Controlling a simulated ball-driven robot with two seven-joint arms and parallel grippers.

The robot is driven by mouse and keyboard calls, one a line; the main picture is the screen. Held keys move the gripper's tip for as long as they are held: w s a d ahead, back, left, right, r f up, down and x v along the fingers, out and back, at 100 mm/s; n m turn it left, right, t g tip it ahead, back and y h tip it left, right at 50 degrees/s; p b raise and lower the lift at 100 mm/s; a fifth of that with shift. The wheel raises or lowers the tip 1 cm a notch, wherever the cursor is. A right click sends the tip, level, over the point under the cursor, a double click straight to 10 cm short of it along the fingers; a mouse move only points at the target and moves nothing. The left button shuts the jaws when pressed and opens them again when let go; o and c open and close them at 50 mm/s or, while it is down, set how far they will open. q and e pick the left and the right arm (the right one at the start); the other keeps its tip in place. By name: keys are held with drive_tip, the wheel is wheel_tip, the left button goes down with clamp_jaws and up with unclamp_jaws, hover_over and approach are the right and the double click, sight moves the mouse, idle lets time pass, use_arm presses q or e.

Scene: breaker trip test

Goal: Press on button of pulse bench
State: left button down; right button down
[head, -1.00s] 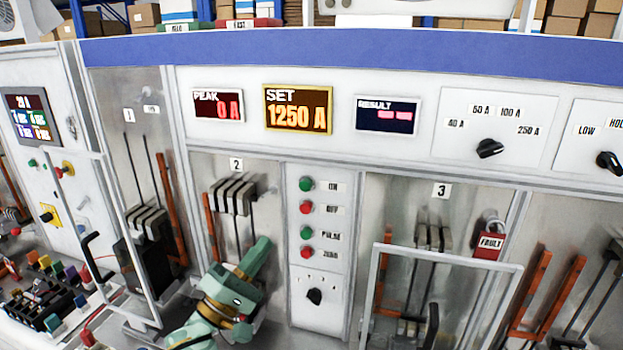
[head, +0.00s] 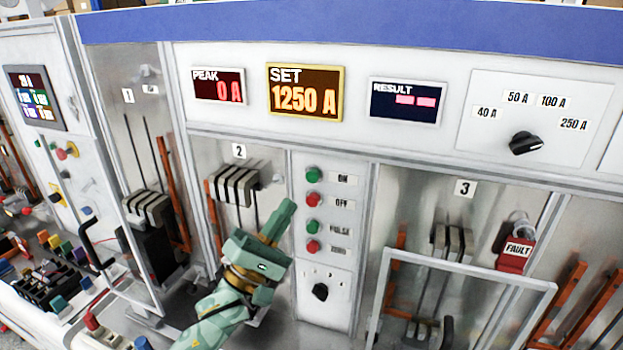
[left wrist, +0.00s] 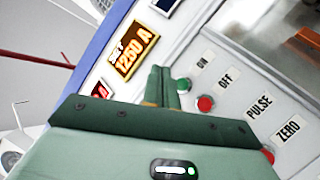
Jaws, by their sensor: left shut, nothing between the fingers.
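The pulse bench has a narrow button column with a green ON button (head: 313,174) at its top. Below it are a red OFF button (head: 313,200), a green PULSE button (head: 313,227) and a red ZERO button (head: 313,247). My left gripper (head: 287,207) is shut and empty, left of the column and lower than the ON button, pointing up. In the left wrist view its closed fingertips (left wrist: 160,72) show just left of the green ON button (left wrist: 184,85). I cannot tell whether they touch anything. My right gripper is not in view.
The SET display (head: 304,92) reads 1250 A and the PEAK display (head: 218,86) reads 0 A. A rotary knob (head: 320,291) sits below the buttons. A framed door (head: 470,268) stands at bay 3, with a red FAULT tag (head: 515,254) behind it. Bay 2 is left of the column.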

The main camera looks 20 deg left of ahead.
sight(312, 177)
use_arm(q)
drive_tip(key=shift+w+a+b, duration=0.2)
drive_tip(key=shift+w+b, duration=1.5)
drive_tip(key=shift+w, duration=2.45)
drive_tip(key=shift+w, duration=0.4)
